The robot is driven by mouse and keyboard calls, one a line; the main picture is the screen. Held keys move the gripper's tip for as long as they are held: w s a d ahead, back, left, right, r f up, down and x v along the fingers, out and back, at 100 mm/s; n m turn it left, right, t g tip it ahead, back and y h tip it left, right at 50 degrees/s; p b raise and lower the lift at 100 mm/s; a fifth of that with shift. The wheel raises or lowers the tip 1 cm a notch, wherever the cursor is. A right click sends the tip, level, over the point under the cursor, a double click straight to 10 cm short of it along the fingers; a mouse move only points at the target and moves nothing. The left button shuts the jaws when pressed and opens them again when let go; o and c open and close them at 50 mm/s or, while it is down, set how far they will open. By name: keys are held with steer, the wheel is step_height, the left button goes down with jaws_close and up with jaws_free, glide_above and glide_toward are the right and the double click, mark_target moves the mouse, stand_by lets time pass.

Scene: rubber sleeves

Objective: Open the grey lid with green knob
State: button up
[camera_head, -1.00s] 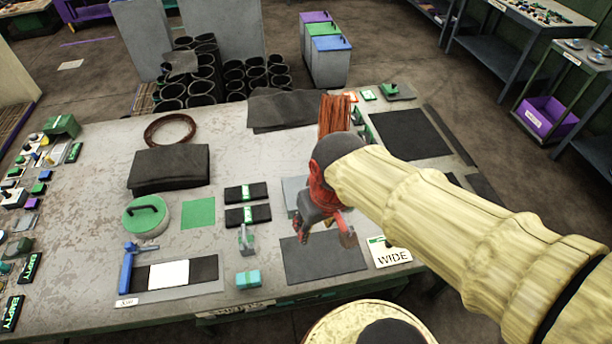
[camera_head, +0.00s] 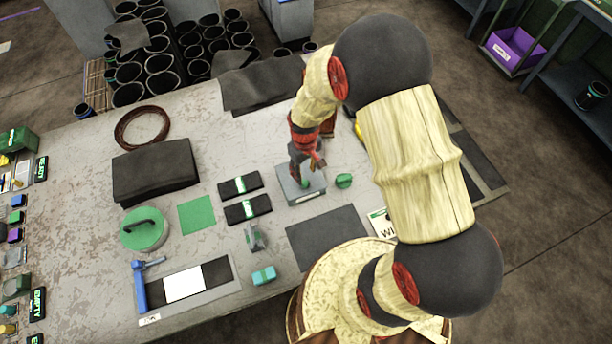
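A small grey box with a flat grey lid (camera_head: 291,194) and a pale label on its front stands on the table, right of the black strapped packs. My gripper (camera_head: 305,178) is over this lid, pointing down, with its fingers at or just above the top. A bit of green shows by the fingers; the gripper hides most of the lid's middle, so I cannot make out the knob clearly. I cannot tell whether the fingers are closed on it. A small green block (camera_head: 344,180) sits just right of the box.
Two black strapped packs (camera_head: 247,208) lie left of the box. A dark mat (camera_head: 327,236) lies in front. A round green lid with a black handle (camera_head: 143,229) stands at left, beside a green square (camera_head: 197,214). A folded dark sheet (camera_head: 262,84) lies behind.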

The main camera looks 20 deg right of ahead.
mark_target(305, 182)
step_height(305, 182, down, 7)
steer(key=shift+w+r, duration=0.1)
steer(key=shift+c, duration=0.7)
jaws_close()
stand_by(0.5)
